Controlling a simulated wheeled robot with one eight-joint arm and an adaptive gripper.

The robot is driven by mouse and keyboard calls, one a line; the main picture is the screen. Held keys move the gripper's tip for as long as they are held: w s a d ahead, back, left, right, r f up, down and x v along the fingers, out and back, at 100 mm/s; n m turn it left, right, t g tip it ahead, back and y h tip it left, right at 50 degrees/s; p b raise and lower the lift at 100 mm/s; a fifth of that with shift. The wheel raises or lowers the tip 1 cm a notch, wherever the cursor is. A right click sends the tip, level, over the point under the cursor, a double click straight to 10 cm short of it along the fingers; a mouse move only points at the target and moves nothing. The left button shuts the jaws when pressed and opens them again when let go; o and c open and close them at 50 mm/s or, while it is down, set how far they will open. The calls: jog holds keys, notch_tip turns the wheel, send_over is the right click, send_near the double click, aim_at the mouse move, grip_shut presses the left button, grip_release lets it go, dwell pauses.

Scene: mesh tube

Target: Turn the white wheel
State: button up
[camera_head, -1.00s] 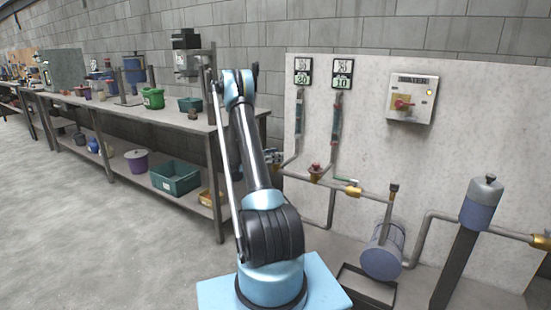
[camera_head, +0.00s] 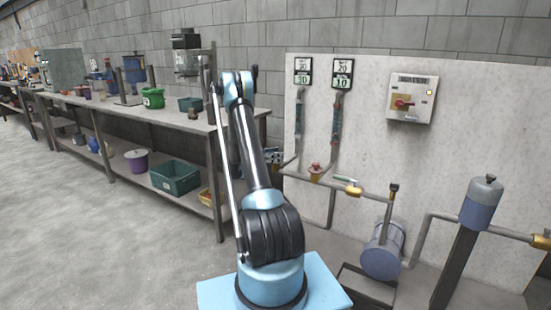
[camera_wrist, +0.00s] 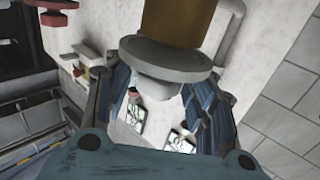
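The white wheel (camera_wrist: 165,57) fills the upper middle of the wrist view as a pale grey-white disc with a blocky hub, on a brass-coloured body (camera_wrist: 172,18). My gripper (camera_wrist: 170,82) is open, its dark-blue fingers spread to the left and right of the wheel. The fingertips are partly hidden by the rim, and I cannot tell whether they touch it. In the head view my gripper (camera_head: 272,156) is small and mostly hidden behind my arm, near the left end of the piping; the wheel cannot be made out there.
A pale panel (camera_head: 420,165) carries pipes, a red valve knob (camera_head: 315,169), a green-handled brass valve (camera_head: 352,189) and a switch box (camera_head: 411,98). A loaded workbench (camera_head: 125,112) runs to the left. The floor at front left is clear.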

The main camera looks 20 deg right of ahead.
jog(key=a, duration=1.2)
jog(key=shift+s, duration=0.1)
jog(key=s+d+r+n+y, duration=0.1)
jog(key=s+r+n+y, duration=0.35)
jog(key=s+r, duration=0.45)
jog(key=s+a+r+n+y, duration=0.2)
jog(key=s+r+n+y, duration=0.3)
jog(key=s, duration=0.9)
jog(key=s+a+f+n+y, duration=0.2)
jog(key=s+a+f, duration=0.1)
jog(key=s, duration=0.7)
jog(key=s+a+f+n+t+y, duration=0.1)
jog(key=s+a+f+n+y, duration=0.2)
jog(key=s+a, duration=0.3)
jog(key=s+a+f+n+y, duration=0.2)
jog(key=s+a, duration=0.3)
jog(key=s, duration=0.8)
jog(key=shift+s+a+f+n+t+y, duration=0.3)
jog(key=shift+f+n+t+y, duration=0.1)
jog(key=shift+n+y, duration=0.35)
